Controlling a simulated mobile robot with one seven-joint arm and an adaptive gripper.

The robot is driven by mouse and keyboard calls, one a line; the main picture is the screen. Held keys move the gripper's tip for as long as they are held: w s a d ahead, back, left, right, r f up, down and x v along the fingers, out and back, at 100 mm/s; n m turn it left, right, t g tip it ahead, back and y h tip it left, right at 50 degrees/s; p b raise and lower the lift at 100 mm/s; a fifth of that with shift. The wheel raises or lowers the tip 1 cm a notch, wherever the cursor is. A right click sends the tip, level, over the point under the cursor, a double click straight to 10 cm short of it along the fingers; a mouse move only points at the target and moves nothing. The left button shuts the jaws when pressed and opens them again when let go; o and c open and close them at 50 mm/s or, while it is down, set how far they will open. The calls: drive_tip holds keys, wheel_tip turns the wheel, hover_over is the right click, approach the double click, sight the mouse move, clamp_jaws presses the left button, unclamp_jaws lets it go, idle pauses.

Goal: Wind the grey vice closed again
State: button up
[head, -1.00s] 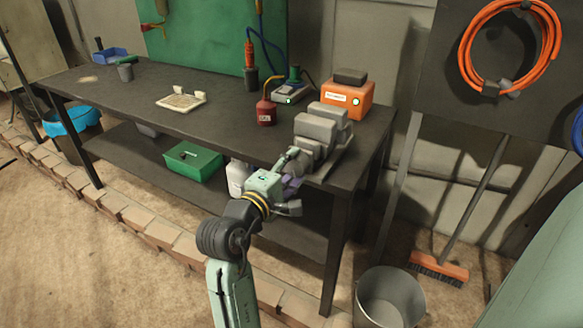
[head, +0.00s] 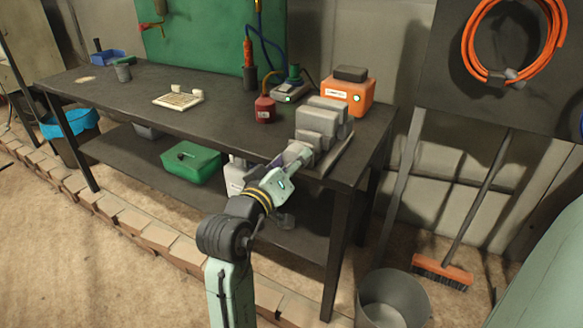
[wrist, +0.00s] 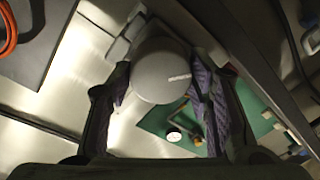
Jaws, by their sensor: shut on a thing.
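The grey vice (head: 317,127) is at the right end of the dark bench, with its blocky jaws on top. A thin dark line shows between the blocks; I cannot tell how wide the gap is. My gripper (head: 297,154) reaches the vice's front from below left. In the wrist view my gripper (wrist: 160,95) has its purple-padded fingers on either side of a round grey knob (wrist: 158,72), which has a pale line on its face. The gripper is shut on this knob. The knob is hidden behind my gripper in the head view.
An orange box (head: 347,95) stands behind the vice and a red can (head: 265,110) to its left. The bench top (head: 205,125) is mostly clear further left. A grey bucket (head: 392,300) and a broom (head: 442,270) stand on the floor at right.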

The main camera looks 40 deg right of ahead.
drive_tip(key=shift+f+m+g+h+b, duration=0.15)
drive_tip(key=shift+m+g+h+b, duration=0.2)
drive_tip(key=shift+m+b, duration=5.85)
drive_tip(key=shift+f+m+g+h+b, duration=0.1)
drive_tip(key=shift+m+g+h+b, duration=0.25)
drive_tip(key=shift+m+b, duration=5.85)
drive_tip(key=m+p, duration=0.3)
drive_tip(key=m, duration=0.1)
drive_tip(key=shift+p, duration=0.4)
drive_tip(key=o, duration=1.2)
drive_tip(key=shift+r, duration=0.1)
drive_tip(key=shift+c, duration=0.2)
